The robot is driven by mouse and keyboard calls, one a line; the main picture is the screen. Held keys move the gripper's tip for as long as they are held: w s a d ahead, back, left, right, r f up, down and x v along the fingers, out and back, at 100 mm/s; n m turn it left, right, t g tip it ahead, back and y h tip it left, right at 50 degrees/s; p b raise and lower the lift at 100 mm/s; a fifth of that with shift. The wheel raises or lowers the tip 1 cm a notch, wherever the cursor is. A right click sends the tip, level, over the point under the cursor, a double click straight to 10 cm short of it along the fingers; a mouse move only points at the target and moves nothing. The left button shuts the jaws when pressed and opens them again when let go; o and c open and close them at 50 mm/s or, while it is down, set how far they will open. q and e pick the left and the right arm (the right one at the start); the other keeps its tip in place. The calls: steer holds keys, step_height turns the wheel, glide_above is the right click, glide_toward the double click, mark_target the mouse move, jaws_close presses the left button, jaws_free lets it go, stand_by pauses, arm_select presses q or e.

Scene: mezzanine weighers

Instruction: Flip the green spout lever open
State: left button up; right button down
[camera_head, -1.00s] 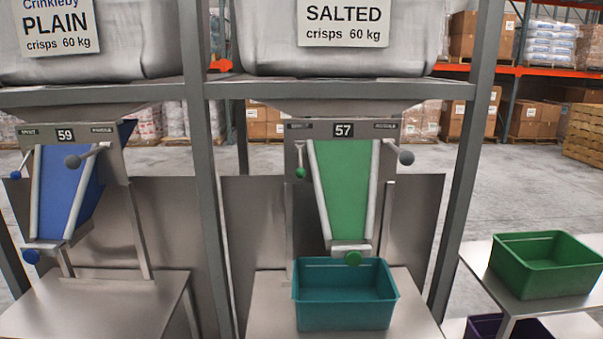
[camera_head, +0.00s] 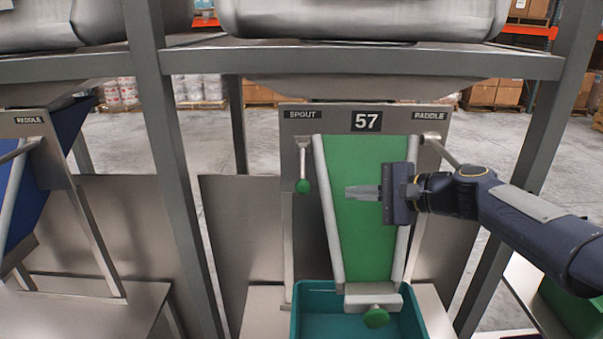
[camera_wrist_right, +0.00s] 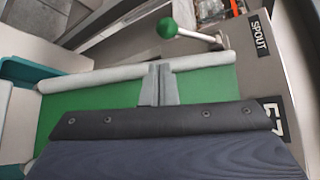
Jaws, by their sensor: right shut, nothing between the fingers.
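The green spout lever, a metal rod with a green ball knob (camera_head: 303,186), hangs down under the SPOUT label (camera_head: 302,114) on weigher 57. In the right wrist view its knob (camera_wrist_right: 167,28) shows beyond the fingers, at the top middle. My right gripper (camera_head: 347,192) reaches in from the right over the green chute (camera_head: 355,240). Its fingers point left toward the knob and are apart from it. They are shut and empty, and they also show in the right wrist view (camera_wrist_right: 158,72). My left gripper is out of view.
The paddle lever's rod is partly behind my right arm. A frame post (camera_head: 178,165) stands left, and a blue-chute weigher beyond it.

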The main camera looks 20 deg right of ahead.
mark_target(303, 171)
steer(key=shift+w+d+r, duration=0.15)
steer(key=shift+w+r, duration=0.05)
steer(key=shift+w, duration=0.55)
steer(key=p+x, duration=0.2)
steer(key=x, duration=0.8)
steer(key=shift+r, duration=0.1)
